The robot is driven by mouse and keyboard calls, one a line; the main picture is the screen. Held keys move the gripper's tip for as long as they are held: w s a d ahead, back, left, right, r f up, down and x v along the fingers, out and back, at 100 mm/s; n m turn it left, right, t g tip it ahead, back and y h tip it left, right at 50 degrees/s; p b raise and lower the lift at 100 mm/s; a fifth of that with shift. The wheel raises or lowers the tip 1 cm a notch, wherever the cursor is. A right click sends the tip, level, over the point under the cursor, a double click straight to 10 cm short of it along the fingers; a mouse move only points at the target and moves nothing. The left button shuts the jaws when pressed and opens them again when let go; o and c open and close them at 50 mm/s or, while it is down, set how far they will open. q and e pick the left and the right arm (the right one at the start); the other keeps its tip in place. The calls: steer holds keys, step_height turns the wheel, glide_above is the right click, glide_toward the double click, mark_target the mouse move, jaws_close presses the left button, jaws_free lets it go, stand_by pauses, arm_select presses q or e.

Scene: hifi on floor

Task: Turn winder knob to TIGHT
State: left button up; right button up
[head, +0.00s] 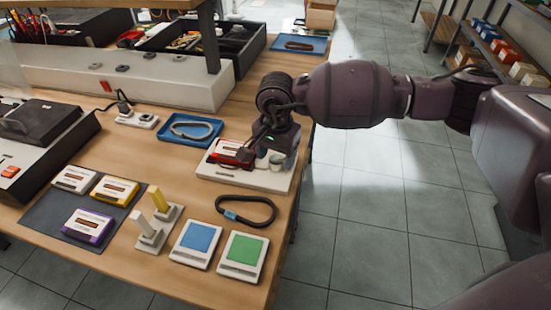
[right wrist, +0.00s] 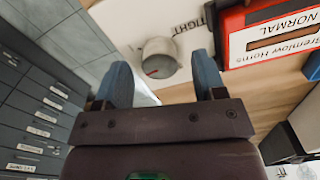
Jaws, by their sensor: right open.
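The winder is a white base (head: 245,178) near the table's right edge, with a red cassette (head: 228,150) on it. In the right wrist view its grey round knob (right wrist: 160,55) has a red mark on the side facing my gripper, to the lower left. The printed word TIGHT (right wrist: 187,25) shows upside down beyond the knob, to its upper right. My right gripper (right wrist: 161,70) is open, its two blue-grey fingers on either side of the knob's near edge; contact cannot be told. In the head view the right gripper (head: 264,152) hides part of the winder. My left gripper is not in view.
A black cable loop (head: 247,222), blue (head: 196,243) and green (head: 243,256) pads and upright switches (head: 158,225) stand nearer. A blue tray (head: 191,142) is left of the winder. Several cassettes lie on a dark mat (head: 57,215). Open floor lies right of the table.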

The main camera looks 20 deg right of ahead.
steer(key=shift+f, duration=0.8)
steer(key=c, duration=0.9)
